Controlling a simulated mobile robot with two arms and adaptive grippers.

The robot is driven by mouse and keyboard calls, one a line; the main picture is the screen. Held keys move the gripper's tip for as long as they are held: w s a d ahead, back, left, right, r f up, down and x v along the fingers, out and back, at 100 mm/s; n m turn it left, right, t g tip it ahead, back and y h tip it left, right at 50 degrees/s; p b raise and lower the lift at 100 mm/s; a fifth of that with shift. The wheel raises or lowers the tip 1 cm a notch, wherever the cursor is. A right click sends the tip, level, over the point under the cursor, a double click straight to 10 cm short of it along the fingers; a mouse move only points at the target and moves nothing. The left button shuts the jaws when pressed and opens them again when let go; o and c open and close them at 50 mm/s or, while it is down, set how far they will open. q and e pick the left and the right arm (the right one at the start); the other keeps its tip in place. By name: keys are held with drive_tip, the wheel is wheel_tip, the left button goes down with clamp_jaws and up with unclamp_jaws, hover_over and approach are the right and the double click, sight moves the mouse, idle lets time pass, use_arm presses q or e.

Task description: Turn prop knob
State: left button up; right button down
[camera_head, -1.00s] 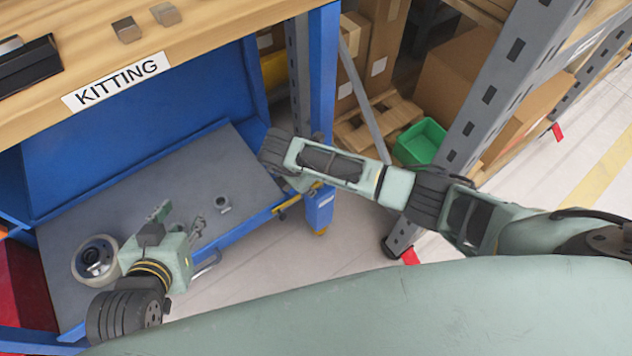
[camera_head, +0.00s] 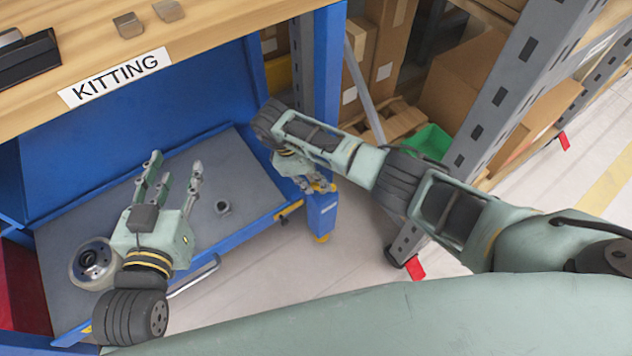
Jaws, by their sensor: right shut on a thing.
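The prop knob (camera_head: 325,187) is a small yellow part on the blue bench leg, at the right end of the blue frame in the head view. My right gripper (camera_head: 312,188) is at the leg, its fingers shut on the knob. The fingers and the leg partly hide the knob, so its turned angle cannot be told. My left gripper (camera_head: 176,162) is above the grey lower shelf (camera_head: 240,170) with its fingers spread, open and empty.
A round grey wheel-like part (camera_head: 92,260) and a small metal ring (camera_head: 222,207) lie on the lower shelf. A silver bar handle (camera_head: 195,277) sticks out at its front. A wooden top (camera_head: 220,50) overhangs. A rack post (camera_head: 490,110) and green bin (camera_head: 430,142) stand right.

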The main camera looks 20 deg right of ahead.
drive_tip(key=shift+m, duration=0.3)
idle(0.4)
drive_tip(key=c, duration=1.8)
unclamp_jaws()
drive_tip(key=v, duration=1.2)
drive_tip(key=shift+w, duration=0.2)
